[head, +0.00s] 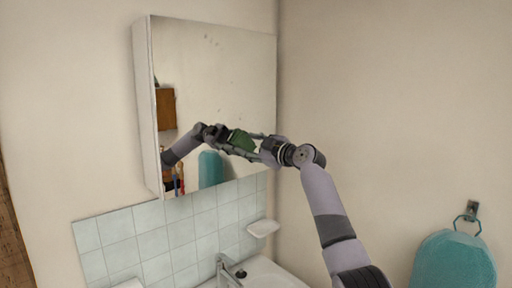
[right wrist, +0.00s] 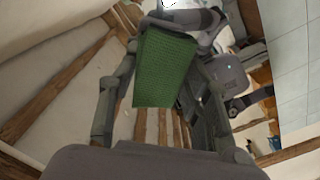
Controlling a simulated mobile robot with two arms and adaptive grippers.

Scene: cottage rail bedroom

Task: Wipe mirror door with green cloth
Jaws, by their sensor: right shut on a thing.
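The mirror door (head: 235,85) is the front of a white wall cabinet and has faint grey spots in its upper part. My right gripper (head: 253,147) is in front of the mirror's lower right part, shut on the green cloth (head: 241,141). In the right wrist view the green cloth (right wrist: 165,70) hangs between the fingers of my right gripper (right wrist: 155,85) as a flat folded piece. The gripper's reflection meets it in the glass, and I cannot tell whether the cloth touches the mirror. My left gripper is not in view.
Below the cabinet are pale wall tiles (head: 155,237), a white soap dish (head: 263,228), a tap (head: 226,270) and a basin (head: 275,277). A teal towel (head: 453,262) hangs from a ring at the right. The wall right of the mirror is bare.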

